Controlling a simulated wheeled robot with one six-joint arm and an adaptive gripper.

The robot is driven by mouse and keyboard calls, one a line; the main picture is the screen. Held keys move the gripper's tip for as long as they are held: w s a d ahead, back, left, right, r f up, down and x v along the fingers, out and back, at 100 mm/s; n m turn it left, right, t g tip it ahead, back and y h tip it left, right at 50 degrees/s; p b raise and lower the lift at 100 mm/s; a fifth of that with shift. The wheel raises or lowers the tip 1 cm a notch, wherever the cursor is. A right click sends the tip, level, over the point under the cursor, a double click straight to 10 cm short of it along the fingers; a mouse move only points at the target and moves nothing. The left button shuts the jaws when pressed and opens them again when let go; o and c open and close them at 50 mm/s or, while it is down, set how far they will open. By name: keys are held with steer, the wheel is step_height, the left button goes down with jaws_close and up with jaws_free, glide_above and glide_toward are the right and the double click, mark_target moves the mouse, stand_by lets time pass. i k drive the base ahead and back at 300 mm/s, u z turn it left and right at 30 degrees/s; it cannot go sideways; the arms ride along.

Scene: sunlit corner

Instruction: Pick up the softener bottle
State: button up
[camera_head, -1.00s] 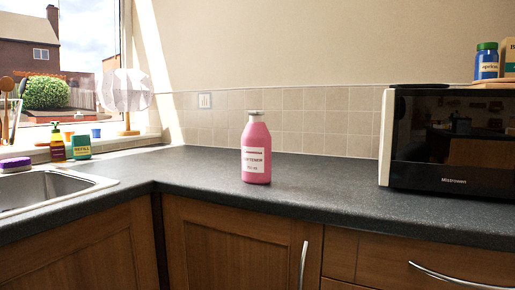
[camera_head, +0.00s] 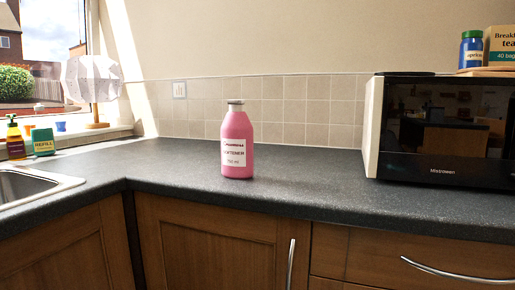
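The softener bottle (camera_head: 237,143) is pink with a white label and a grey cap. It stands upright on the dark worktop (camera_head: 300,193), near the middle of the head view. It stands clear of other things, between the sink and the microwave. My gripper is not in view.
A microwave (camera_head: 440,133) stands to the right, with a blue jar (camera_head: 471,52) and a tea box (camera_head: 501,45) above it. At the left are a sink (camera_head: 35,185), a pump bottle (camera_head: 15,140), a green refill pack (camera_head: 42,142) and a white lamp (camera_head: 92,82). The worktop around the bottle is free.

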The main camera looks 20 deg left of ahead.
mark_target(237, 130)
steer(key=z, duration=0.05)
steer(key=k, duration=0.25)
steer(key=u, duration=0.8)
